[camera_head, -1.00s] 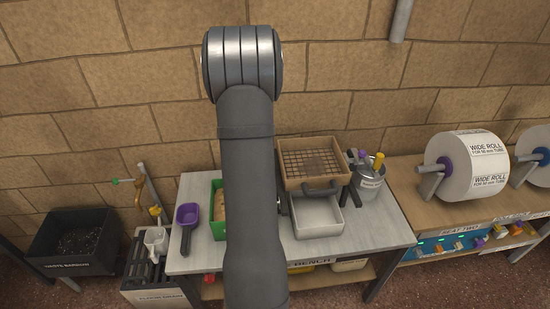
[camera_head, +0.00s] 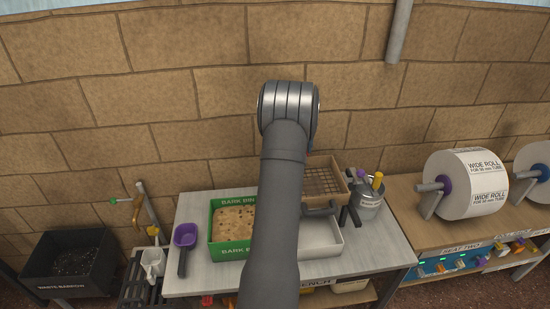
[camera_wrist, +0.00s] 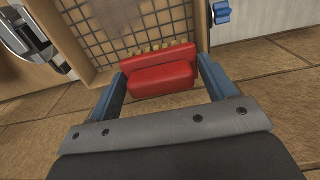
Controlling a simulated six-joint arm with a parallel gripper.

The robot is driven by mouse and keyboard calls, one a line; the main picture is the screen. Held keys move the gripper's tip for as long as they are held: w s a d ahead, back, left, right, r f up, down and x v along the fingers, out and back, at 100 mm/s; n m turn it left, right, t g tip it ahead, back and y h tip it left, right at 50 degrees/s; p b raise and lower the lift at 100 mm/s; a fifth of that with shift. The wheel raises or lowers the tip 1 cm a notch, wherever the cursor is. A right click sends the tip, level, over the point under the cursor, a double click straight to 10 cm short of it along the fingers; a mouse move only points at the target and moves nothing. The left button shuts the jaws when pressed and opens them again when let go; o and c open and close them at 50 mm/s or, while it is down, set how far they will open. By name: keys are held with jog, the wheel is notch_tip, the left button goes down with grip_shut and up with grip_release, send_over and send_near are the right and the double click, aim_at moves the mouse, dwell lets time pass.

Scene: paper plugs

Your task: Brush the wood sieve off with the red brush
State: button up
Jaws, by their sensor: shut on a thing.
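My gripper (camera_wrist: 163,72) is shut on the red brush (camera_wrist: 162,80), which sits crosswise between its blue fingers in the wrist view. The pale bristles show along the brush's far edge, at the mesh of the wood sieve (camera_wrist: 130,28). I cannot tell if they touch the mesh. In the head view the wood sieve (camera_head: 322,182) sits at the back of the bench, its left part hidden behind my arm. The gripper and brush are hidden there too.
A white tray (camera_head: 326,240) is in front of the sieve. A green bark bin (camera_head: 230,253) and a purple scoop (camera_head: 186,238) are to the left. A metal pot (camera_head: 367,203) with tools stands close on the right. The brick wall is behind.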

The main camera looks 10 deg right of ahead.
jog(key=shift+w+d, duration=0.2)
jog(key=shift+d, duration=0.8)
jog(key=shift+d+f, duration=0.1)
jog(key=shift+f, duration=3.7)
jog(key=shift+s+f, duration=0.15)
jog(key=shift+s, duration=0.65)
jog(key=shift+s+f, duration=0.15)
jog(key=shift+s, duration=0.6)
jog(key=shift+c, duration=0.8)
jog(key=shift+s, duration=5.25)
jog(key=shift+s+d, duration=0.15)
jog(key=shift+d, duration=0.8)
jog(key=shift+w+d, duration=0.2)
jog(key=shift+w, duration=6.85)
jog(key=shift+s+d, duration=0.1)
jog(key=shift+d, duration=1.1)
jog(key=shift+s, duration=6.85)
notch_tip(320, 180, up, 9)
jog(key=shift+f, duration=0.2)
